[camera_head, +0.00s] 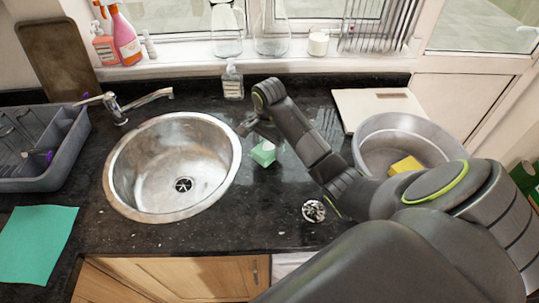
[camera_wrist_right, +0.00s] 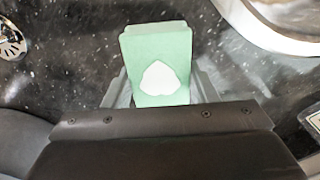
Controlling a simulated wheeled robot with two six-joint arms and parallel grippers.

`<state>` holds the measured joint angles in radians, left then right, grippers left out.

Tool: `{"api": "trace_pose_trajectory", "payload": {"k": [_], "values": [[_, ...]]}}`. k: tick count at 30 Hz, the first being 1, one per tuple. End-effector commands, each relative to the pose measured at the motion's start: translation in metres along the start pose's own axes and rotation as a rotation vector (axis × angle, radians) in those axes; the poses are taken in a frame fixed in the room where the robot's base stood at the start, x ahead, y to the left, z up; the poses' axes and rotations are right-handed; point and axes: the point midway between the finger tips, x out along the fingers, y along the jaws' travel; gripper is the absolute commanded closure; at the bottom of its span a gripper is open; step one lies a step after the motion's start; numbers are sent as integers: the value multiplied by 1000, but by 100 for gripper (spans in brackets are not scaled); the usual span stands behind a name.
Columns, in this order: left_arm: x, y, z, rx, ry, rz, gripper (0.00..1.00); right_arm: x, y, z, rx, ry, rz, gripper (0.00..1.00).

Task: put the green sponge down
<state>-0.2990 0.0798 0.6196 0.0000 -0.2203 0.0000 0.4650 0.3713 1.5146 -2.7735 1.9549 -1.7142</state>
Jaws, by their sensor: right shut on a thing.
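The green sponge (camera_head: 263,153) is a pale green block with a white patch, to the right of the round sink in the head view. In the right wrist view the sponge (camera_wrist_right: 157,62) stands between the fingers of my right gripper (camera_wrist_right: 158,97). My right gripper (camera_head: 262,138) is shut on it, over the dark granite counter (camera_head: 285,185). I cannot tell whether the sponge touches the counter. My left gripper is not in view.
A steel sink (camera_head: 222,187) lies left of the sponge. A metal basin (camera_head: 365,145) with a yellow sponge (camera_head: 405,165) is at the right. A soap bottle (camera_head: 232,82) stands behind. A round drain strainer (camera_head: 313,211) lies in front. Bare granite surrounds the sponge.

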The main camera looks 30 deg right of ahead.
Motion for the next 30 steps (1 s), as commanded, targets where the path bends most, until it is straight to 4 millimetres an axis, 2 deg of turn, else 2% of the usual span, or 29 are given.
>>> {"api": "trace_pose_trajectory", "payload": {"k": [7,19,20,24,30], "values": [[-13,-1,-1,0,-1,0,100,30,1,1,0,-2,2,66],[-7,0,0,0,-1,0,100,38,1,1,0,0,0,66],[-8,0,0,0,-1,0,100,36,1,1,0,0,0,45],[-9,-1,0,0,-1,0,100,36,1,1,0,-1,0,27],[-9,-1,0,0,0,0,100,36,1,1,0,0,0,26]]}}
